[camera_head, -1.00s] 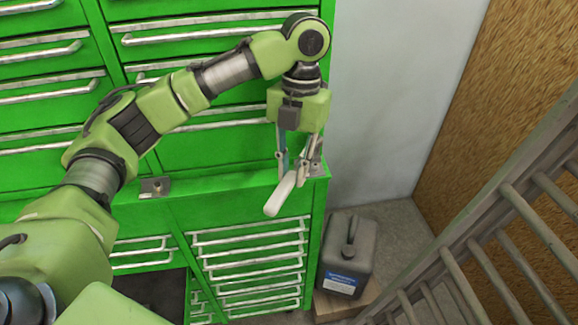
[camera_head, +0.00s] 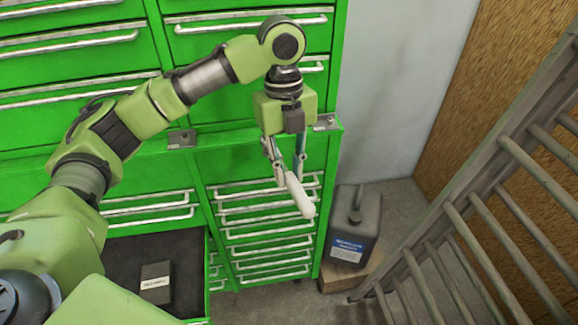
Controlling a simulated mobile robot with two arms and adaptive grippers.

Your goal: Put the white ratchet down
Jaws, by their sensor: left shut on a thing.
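The white ratchet (camera_head: 299,196) is in my left gripper (camera_head: 288,181), in front of the green tool cabinet. Its pale handle hangs down and to the right, tilted, with the upper end between the fingers. The gripper points down and is shut on it. The ratchet appears clear of any surface, in front of the small drawers of the cabinet's lower part. The ratchet's head is mostly hidden by the fingers. My right gripper does not show.
An open drawer (camera_head: 125,257) with a dark lining, at the lower left, holds a small dark box (camera_head: 156,283). A grey canister (camera_head: 354,225) stands on a wooden block (camera_head: 345,279) right of the cabinet (camera_head: 328,160). A grey ladder-like frame (camera_head: 470,190) fills the right side.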

